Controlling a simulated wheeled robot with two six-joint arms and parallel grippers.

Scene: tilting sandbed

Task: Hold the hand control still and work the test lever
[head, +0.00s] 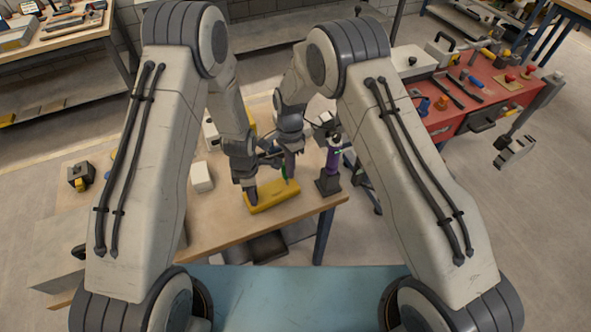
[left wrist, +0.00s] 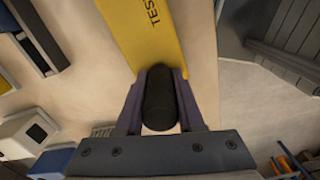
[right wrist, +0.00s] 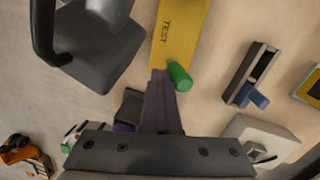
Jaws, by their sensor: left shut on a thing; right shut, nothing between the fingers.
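The hand control (head: 272,196) is a yellow box on the wooden table, marked TEST; it also shows in the left wrist view (left wrist: 150,35) and right wrist view (right wrist: 180,30). My left gripper (head: 250,198) is shut on a black grip (left wrist: 159,100) at one end of the box. The green test lever (right wrist: 180,76) stands at the box's other end and shows small in the head view (head: 285,172). My right gripper (right wrist: 160,76) is shut and empty, its fingertips close beside the lever. I cannot tell whether they touch it.
A dark stand with a purple-handled tool (head: 332,158) is close to the right of the hand control. A white block (head: 202,176) lies to its left. A slotted dark holder with a blue part (right wrist: 250,78) lies nearby. A red bench (head: 470,100) is further right.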

